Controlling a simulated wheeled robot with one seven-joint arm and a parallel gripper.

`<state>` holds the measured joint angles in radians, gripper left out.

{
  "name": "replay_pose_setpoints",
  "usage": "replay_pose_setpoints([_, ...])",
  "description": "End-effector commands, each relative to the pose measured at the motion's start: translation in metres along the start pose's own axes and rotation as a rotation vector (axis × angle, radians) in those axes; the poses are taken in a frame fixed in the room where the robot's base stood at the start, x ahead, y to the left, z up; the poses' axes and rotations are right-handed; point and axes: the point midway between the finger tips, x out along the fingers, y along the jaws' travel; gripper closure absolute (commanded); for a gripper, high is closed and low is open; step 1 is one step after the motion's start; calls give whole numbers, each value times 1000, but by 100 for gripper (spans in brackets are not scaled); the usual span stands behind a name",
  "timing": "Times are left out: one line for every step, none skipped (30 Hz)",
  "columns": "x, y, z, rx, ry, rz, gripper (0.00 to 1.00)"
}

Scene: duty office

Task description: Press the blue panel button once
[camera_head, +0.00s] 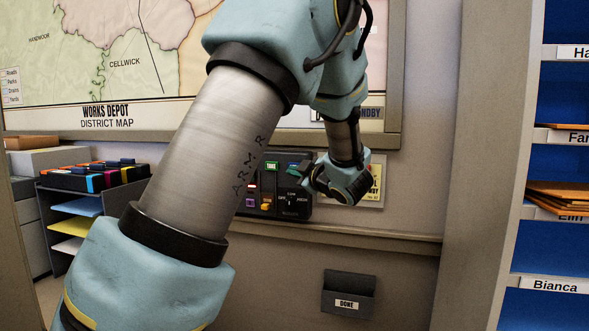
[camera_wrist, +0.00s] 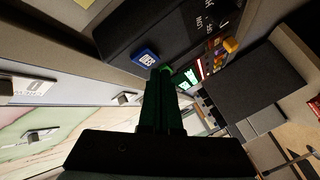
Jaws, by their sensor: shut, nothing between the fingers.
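The black control panel (camera_head: 297,212) is fixed to the wall below the map, partly hidden by my arm in the head view. Its blue button (camera_wrist: 146,57) has a white label and shows in the wrist view near the panel's edge. My gripper (camera_head: 305,170) is at the panel's upper right in the head view. In the wrist view its dark green fingers (camera_wrist: 160,73) are shut together and empty, with their tips just beside and below the blue button in the picture. I cannot tell whether the tips touch the panel. The gripper largely hides the blue button in the head view.
The panel also carries an orange button (camera_head: 267,205), a purple button (camera_head: 250,203) and a dial (camera_head: 291,201). A yellow notice (camera_head: 376,183) hangs to the right. A wall ledge (camera_head: 385,240) runs below, above a DONE tray (camera_head: 348,293). Blue pigeonholes (camera_head: 560,100) stand at right.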

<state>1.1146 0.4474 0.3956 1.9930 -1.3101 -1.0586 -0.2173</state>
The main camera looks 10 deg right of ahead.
Motion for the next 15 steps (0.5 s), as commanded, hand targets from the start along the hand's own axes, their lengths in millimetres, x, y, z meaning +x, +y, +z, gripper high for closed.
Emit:
replay_pose_setpoints([0,0,0,0,0,0,100])
replay_pose_setpoints([0,0,0,0,0,0,100])
replay_pose_setpoints([1,1,0,0,0,0,100])
replay_pose_setpoints([1,1,1,0,0,0,100])
replay_pose_setpoints([2,2,1,0,0,0,100])
replay_pose_setpoints([3,2,2,0,0,0,100])
replay_pose_setpoints([3,3,2,0,0,0,100])
replay_pose_setpoints([4,3,3,0,0,0,100])
replay_pose_setpoints([5,4,4,0,0,0,100])
replay_pose_setpoints([6,4,4,0,0,0,100])
replay_pose_setpoints([6,4,4,0,0,0,100])
replay_pose_setpoints([6,4,4,0,0,0,100])
replay_pose_setpoints([6,4,4,0,0,0,100])
replay_pose_setpoints([6,4,4,0,0,0,100])
replay_pose_setpoints([6,4,4,0,0,0,100])
